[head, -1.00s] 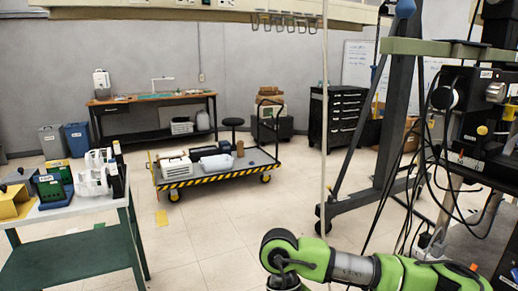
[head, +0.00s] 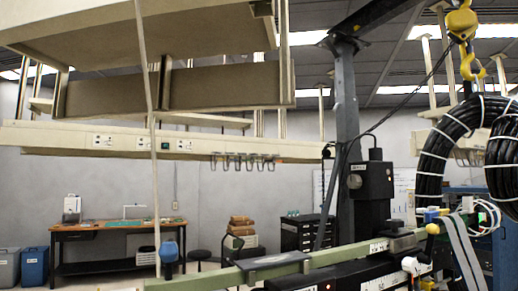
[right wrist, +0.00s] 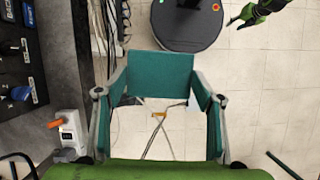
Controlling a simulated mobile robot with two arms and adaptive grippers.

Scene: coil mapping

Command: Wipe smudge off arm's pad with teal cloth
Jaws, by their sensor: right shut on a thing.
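In the head view a pale green arm (head: 225,277) runs along the bottom, rising to the right. A flat dark grey pad (head: 272,262) lies on top of it. I cannot make out a smudge on the pad. In the right wrist view my right gripper (right wrist: 160,78) is shut on the teal cloth (right wrist: 160,70), a folded rectangular piece between its fingertips. It is held above the floor, with no contact with the pad visible. My left gripper (right wrist: 235,20) is small at the top right of that view; its jaws are unclear. Neither gripper shows in the head view.
A black cable coil (head: 445,150) hangs at the right near a yellow hook (head: 462,25). A dark upright post (head: 345,130) stands behind the arm. A cream overhead shelf (head: 150,140) spans the left. A workbench (head: 115,232) stands at the back wall. Cables (right wrist: 110,30) lie on the floor.

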